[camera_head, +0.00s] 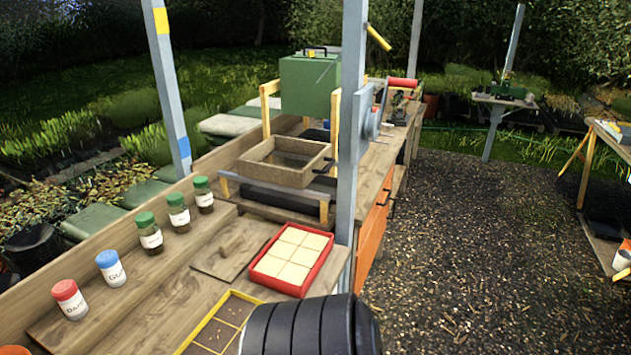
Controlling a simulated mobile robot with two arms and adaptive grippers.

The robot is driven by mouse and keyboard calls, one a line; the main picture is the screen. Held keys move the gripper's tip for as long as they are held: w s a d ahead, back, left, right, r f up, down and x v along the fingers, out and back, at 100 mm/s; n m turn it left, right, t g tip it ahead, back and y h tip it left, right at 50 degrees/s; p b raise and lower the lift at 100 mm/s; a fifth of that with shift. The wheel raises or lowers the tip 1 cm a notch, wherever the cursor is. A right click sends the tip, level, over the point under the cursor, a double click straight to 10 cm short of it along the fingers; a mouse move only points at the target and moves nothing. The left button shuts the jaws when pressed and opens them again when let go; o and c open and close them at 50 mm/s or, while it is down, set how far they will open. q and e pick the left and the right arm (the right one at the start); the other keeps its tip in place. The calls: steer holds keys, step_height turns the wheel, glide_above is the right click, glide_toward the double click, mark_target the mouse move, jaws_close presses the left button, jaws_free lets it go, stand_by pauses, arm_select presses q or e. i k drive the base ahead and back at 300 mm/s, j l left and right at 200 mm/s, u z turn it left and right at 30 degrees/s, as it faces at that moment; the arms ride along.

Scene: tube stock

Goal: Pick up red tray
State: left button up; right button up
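The red tray (277,285) sits on the wooden bench at the lower middle of the head view. It is a shallow tray with a raised red rim, lying flat and holding several cream-coloured square blocks. Its near right edge lies just above a black ribbed part at the bottom of the view, which looks like part of my own arm. I see no fingers of either gripper in this view. Nothing is seen gripping the tray.
A yellow-edged divided tray (183,346) is at the near side. Several labelled jars, one with a blue lid (107,259), stand along the left shelf. A wooden board (228,250) lies left of the red tray. A grey post (350,150) rises behind its right side.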

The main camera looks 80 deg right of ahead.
mark_target(289, 264)
steer(key=z, duration=2.45)
steer(key=l, duration=0.1)
